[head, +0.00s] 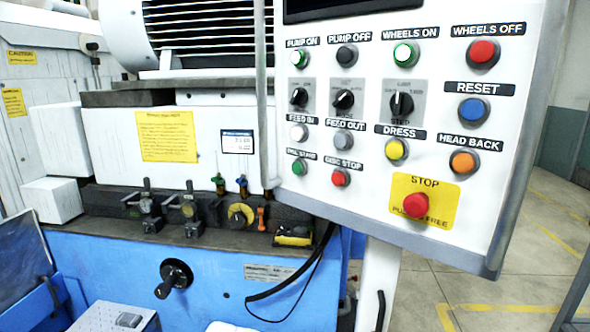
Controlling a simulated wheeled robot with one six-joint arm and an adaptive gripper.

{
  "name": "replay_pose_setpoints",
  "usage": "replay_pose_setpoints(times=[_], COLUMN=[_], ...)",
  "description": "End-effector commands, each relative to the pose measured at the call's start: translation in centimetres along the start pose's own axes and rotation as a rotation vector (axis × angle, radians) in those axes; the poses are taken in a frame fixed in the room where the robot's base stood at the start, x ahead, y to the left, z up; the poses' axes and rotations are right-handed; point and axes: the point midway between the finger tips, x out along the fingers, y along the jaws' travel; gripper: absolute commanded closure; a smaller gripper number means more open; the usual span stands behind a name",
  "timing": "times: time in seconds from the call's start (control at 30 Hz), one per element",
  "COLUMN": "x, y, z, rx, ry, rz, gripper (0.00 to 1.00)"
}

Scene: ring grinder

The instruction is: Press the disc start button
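The disc start button (299,167) is a small green push button low on the left side of the white control panel (440,105). Its label above is blurred. The red disc stop button (340,178) sits just to its right. The white feed in button (299,133) is above it. Nothing covers the disc start button. My gripper is not in view.
The panel hangs at the right on a white post (377,285). A red stop button (416,204) on a yellow plate is at lower right. Behind stands the blue machine with a black handwheel (173,278) and a row of valves. Open floor lies at right.

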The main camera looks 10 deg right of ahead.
Motion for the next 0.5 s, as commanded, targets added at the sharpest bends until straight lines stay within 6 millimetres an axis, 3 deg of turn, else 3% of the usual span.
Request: replay_pose_setpoints(times=[0.03,0.13,0.5], x=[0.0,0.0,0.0], y=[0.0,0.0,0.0], z=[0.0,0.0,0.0], rx=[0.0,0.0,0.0], ry=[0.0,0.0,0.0], rz=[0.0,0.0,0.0], gripper=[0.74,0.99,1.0])
